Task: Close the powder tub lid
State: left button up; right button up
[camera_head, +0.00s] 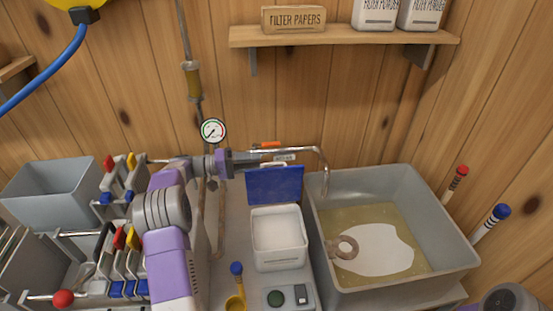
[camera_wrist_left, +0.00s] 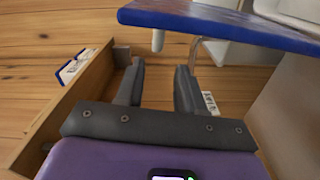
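The white powder tub (camera_head: 280,262) stands on the grey counter left of the sink in the head view, with pale powder inside. Its blue lid (camera_head: 274,185) is open and stands upright at the tub's back edge. The lid (camera_wrist_left: 225,22) also crosses the top right of the left wrist view. My left gripper (camera_head: 250,158) is behind the lid's upper left edge, its fingertips partly hidden. In the left wrist view my left gripper (camera_wrist_left: 158,78) is open, with nothing between the fingers. I cannot tell whether it touches the lid. My right gripper is not in view.
A metal pipe (camera_head: 290,150) and a gauge (camera_head: 213,131) are near my left gripper. The grey sink (camera_head: 372,180) with pale liquid is right of the tub. A shelf (camera_head: 340,34) hangs above.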

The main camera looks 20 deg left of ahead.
pick_arm(q)
jog(key=b+x, duration=0.1)
jog(key=x, duration=0.6)
jog(key=shift+b, duration=0.4)
jog(key=shift+d, duration=0.15)
grip_shut()
dwell(0.8)
grip_release()
jog(key=p+v, duration=0.2)
jog(key=v, duration=0.5)
jog(key=shift+a, duration=0.3)
